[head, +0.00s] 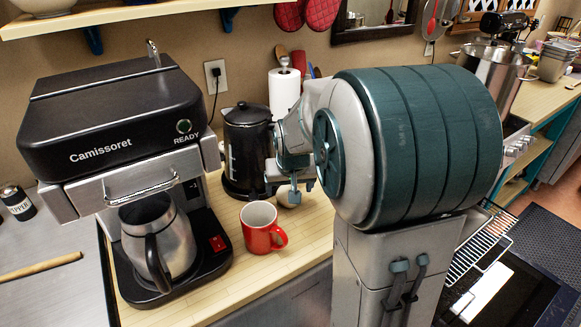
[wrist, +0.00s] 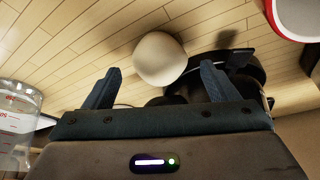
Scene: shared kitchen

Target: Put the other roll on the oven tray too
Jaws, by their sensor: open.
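A pale, round roll (wrist: 160,58) lies on the wooden counter in the wrist view, just beyond and between my fingertips. In the head view the roll (head: 288,198) is partly hidden under my gripper. My gripper (head: 297,187) is open, pointing down over the counter; in the wrist view its two blue fingers (wrist: 160,68) are apart, with nothing held. A wire oven rack (head: 480,248) shows at the lower right of the head view, partly hidden behind my arm. No second roll is visible, and I cannot see a solid tray.
A red mug (head: 262,228) stands close by, left of the roll. A black kettle (head: 246,150) stands behind, and a coffee machine (head: 120,130) with a steel jug (head: 157,240) is at left. A clear measuring jug (wrist: 17,120) is at the wrist view's left edge.

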